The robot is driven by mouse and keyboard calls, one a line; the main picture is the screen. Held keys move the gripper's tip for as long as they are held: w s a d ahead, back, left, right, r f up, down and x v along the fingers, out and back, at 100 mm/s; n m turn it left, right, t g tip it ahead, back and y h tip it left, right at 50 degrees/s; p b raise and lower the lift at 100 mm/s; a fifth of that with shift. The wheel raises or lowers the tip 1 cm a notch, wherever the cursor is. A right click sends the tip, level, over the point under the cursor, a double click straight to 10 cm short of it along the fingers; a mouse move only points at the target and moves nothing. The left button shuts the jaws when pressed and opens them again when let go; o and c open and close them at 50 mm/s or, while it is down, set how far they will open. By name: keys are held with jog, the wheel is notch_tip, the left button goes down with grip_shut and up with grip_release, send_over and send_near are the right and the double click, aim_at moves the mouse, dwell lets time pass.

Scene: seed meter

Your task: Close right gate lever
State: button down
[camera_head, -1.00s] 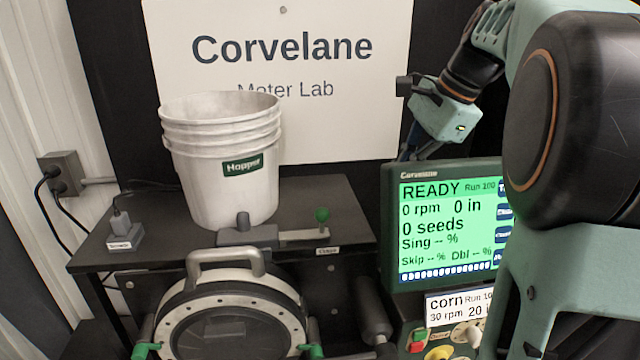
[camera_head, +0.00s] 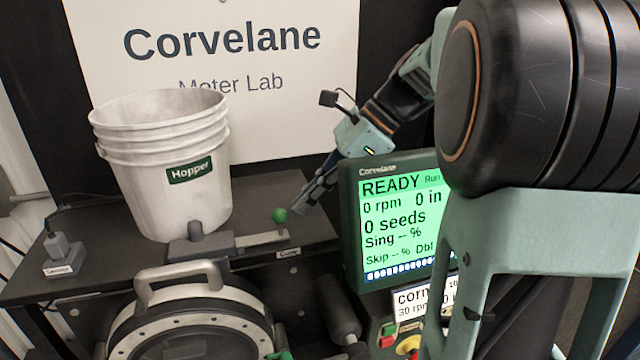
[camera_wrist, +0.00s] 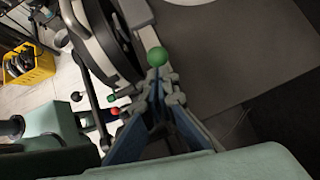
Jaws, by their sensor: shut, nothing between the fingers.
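The gate lever is a flat grey slide (camera_head: 258,240) at the base of the white hopper, with a green ball knob (camera_head: 280,215) upright near its right end. The slide sticks out to the right of a dark grey housing (camera_head: 200,243). My gripper (camera_head: 303,206) is shut and empty, pointing down and left, just right of the knob in the head view. In the wrist view the green knob (camera_wrist: 158,57) shows just beyond the tips of my gripper (camera_wrist: 157,84). I cannot tell whether they touch.
The white hopper bucket (camera_head: 165,165) stands on the dark shelf (camera_head: 100,262) left of the lever. A round meter with a handle (camera_head: 180,270) sits below. The lit screen (camera_head: 405,220) stands close on the right, under my arm. A yellow crate (camera_wrist: 30,66) is on the floor.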

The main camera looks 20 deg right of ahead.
aim_at(272, 239)
jog(key=shift+w+a+f, duration=0.1)
jog(key=shift+a+f, duration=0.2)
jog(key=shift+f, duration=0.05)
jog(key=a+p, duration=0.2)
jog(key=a, duration=0.4)
jog(key=shift+d, duration=0.15)
